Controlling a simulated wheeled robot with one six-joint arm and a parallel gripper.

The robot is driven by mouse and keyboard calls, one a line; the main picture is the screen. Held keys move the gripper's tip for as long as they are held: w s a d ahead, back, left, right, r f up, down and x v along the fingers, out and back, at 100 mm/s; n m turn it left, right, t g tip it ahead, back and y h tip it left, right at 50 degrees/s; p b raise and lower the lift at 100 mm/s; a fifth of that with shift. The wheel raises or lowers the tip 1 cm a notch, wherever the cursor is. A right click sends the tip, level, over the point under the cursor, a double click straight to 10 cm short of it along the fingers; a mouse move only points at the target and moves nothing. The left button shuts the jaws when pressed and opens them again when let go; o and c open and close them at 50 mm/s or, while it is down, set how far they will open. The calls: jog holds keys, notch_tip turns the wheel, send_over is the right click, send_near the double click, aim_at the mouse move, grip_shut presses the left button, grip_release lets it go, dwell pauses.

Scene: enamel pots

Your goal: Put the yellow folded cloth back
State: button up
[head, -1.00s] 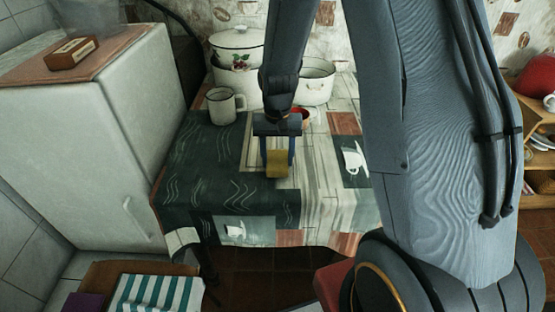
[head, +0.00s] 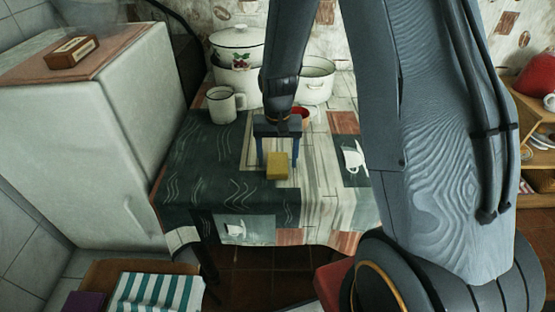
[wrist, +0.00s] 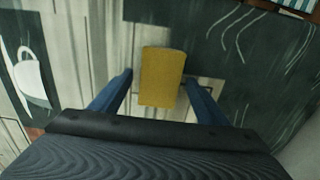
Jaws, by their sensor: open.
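The yellow folded cloth (head: 277,167) is a small block-like bundle on the patterned tablecloth, near the front middle of the table. It also shows in the wrist view (wrist: 161,77), apparently resting on the pale striped part of the tablecloth. My gripper (head: 279,158) is open above and around it. In the wrist view, the blue fingers of my gripper (wrist: 158,88) stand one on each side of the cloth, with a visible gap on both sides. The cloth's underside is hidden.
A white mug (head: 222,104), a lidded enamel pot (head: 238,75) and an open white pot (head: 315,82) stand at the back of the table. A red bowl (head: 304,117) is partly hidden behind my gripper. A white fridge (head: 90,130) stands left. The tablecloth's front left is clear.

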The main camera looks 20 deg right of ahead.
aim_at(277, 162)
notch_tip(277, 162, up, 12)
jog(key=f+b, duration=0.1)
jog(key=s+n, duration=0.3)
jog(key=s, duration=1.4)
jog(key=shift+s+n, duration=0.15)
jog(key=shift+n, duration=0.15)
jog(key=shift+r, duration=0.1)
